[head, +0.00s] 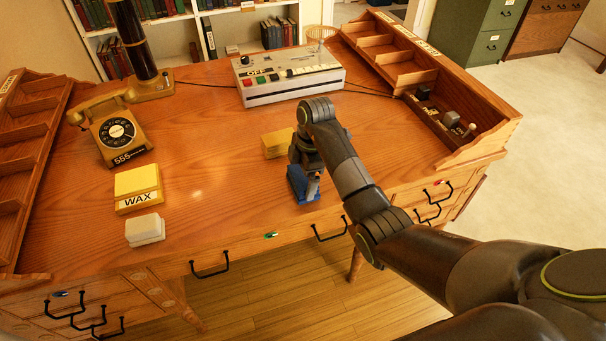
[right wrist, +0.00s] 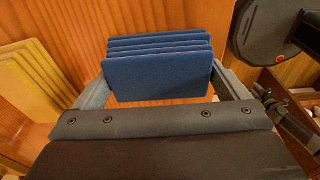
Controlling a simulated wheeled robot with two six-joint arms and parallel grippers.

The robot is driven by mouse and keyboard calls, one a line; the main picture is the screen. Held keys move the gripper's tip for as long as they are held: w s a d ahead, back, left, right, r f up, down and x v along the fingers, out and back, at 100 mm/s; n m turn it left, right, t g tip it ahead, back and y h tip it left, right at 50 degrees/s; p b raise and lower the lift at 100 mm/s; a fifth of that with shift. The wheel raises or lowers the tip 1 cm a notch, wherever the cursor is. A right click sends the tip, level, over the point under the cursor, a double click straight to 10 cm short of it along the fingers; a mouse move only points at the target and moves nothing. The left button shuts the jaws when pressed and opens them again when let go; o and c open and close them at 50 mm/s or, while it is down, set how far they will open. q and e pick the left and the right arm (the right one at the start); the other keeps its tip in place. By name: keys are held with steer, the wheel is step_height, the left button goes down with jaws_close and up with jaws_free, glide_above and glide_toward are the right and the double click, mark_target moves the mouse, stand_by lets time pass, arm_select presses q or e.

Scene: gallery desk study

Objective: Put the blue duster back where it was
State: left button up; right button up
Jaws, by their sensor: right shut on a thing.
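The blue duster (head: 296,187), a stack of blue layers, is near the front edge of the desk (head: 215,215). My right gripper (head: 306,178) is over it from above, shut on it. In the right wrist view the blue duster (right wrist: 158,72) sits between the two fingers. I cannot tell whether it touches the desk top. A yellow layered stack (head: 276,143) lies just behind it on the desk and also shows at the left of the right wrist view (right wrist: 38,80). My left gripper is not in view.
A yellow WAX box (head: 138,184), a white block (head: 145,229) and a telephone (head: 117,132) stand on the left. A grey switch box (head: 290,80) is at the back. Wooden racks (head: 400,60) line both sides. The desk middle is clear.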

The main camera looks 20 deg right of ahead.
steer(key=shift+f, duration=0.15)
steer(key=o, duration=0.7)
steer(key=r, duration=0.5)
steer(key=shift+w+d+r+b, duration=0.1)
steer(key=shift+d+r+b, duration=0.05)
steer(key=shift+d+b, duration=0.2)
steer(key=r+p, duration=0.4)
steer(key=p, duration=0.1)
steer(key=shift+d+r, duration=0.35)
steer(key=shift+d+r+p, duration=0.2)
steer(key=shift+r+p, duration=0.9)
steer(key=shift+p, duration=0.05)
